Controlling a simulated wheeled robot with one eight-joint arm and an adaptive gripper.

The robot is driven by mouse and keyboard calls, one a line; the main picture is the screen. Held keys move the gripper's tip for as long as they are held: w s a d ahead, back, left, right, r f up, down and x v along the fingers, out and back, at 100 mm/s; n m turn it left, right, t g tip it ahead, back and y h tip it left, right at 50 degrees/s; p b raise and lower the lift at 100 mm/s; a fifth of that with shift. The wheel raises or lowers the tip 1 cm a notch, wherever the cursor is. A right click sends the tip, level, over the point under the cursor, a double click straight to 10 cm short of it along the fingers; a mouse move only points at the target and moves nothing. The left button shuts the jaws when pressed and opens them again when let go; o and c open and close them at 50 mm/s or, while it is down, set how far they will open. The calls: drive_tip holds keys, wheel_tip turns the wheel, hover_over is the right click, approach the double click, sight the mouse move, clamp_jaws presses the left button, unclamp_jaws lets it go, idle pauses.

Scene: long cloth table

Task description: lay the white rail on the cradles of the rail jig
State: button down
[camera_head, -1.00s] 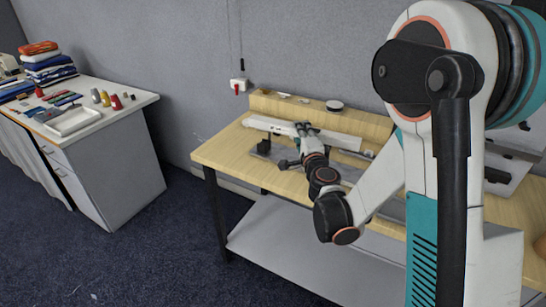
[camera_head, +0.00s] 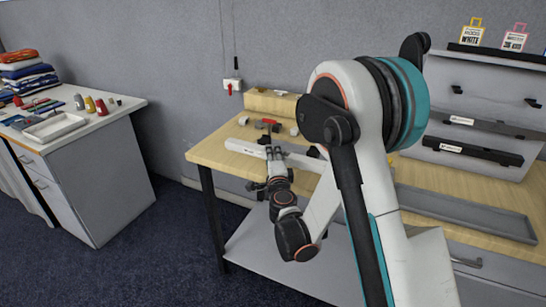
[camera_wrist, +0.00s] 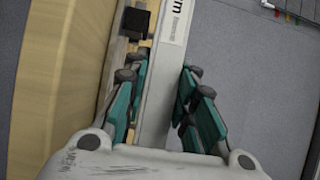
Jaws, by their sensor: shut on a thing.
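The white rail (camera_head: 245,147) is a long, straight pale bar above the wooden table. It also shows in the wrist view (camera_wrist: 172,65), with a printed label near the top. My gripper (camera_wrist: 162,72) is shut on the rail, with teal fingers on both sides of it; in the head view my gripper (camera_head: 271,150) is seen from behind. Dark parts, seemingly of the rail jig (camera_head: 256,187), show below the rail and are mostly hidden by my arm. A black block (camera_wrist: 135,22) lies just left of the rail in the wrist view. I cannot tell whether the rail touches any cradle.
Small items lie near the table's back ledge (camera_head: 272,103). A long grey tray (camera_head: 465,212) lies on the right part of the table. Black bars hang on a grey panel (camera_head: 490,90) behind. A white side table (camera_head: 100,125) with small things stands left across a floor gap.

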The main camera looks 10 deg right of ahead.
drive_tip(key=shift+w+d, duration=1.3)
drive_tip(key=shift+w, duration=0.45)
drive_tip(key=shift+w+d, duration=1.25)
drive_tip(key=shift+w, duration=0.45)
drive_tip(key=shift+w+d, duration=1.3)
drive_tip(key=shift+w, duration=0.45)
drive_tip(key=shift+f, duration=0.95)
drive_tip(key=c, duration=1.2)
unclamp_jaws()
drive_tip(key=shift+c, duration=0.2)
drive_tip(key=shift+s, duration=0.1)
